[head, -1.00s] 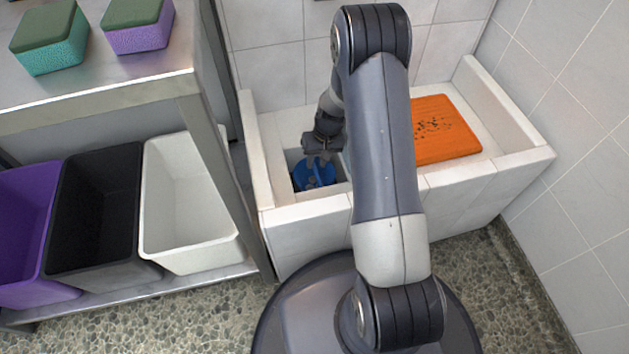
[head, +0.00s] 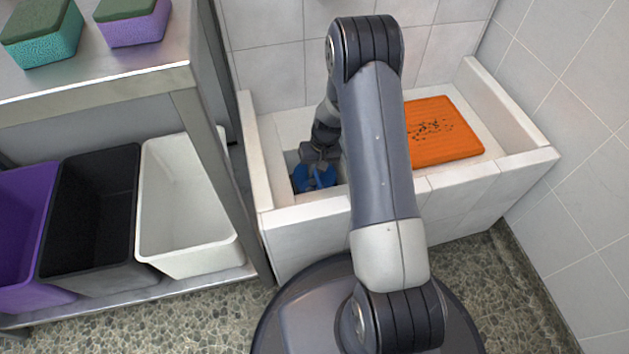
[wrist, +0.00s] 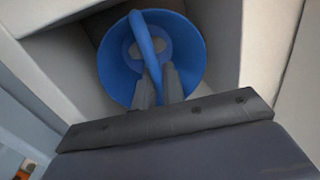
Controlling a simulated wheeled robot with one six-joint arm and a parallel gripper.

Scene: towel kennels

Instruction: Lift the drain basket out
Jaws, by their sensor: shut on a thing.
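The blue drain basket (head: 301,178) sits down in the square well at the left end of the white tiled trough (head: 309,214). In the wrist view the basket (wrist: 118,62) is a round blue bowl with a handle (wrist: 150,50) arching across its middle. My gripper (head: 318,170) reaches down into the well over the basket. In the wrist view my gripper (wrist: 158,88) has its two grey fingers shut on the handle, one on each side. The bottom of the basket is partly hidden by the handle and fingers.
An orange mat (head: 443,128) with dark specks lies in the trough to the right of my arm. A metal shelf stands at left with white (head: 190,258), black (head: 95,278) and purple (head: 22,240) bins below. Two sponges, teal (head: 45,40) and purple (head: 133,26), lie on top.

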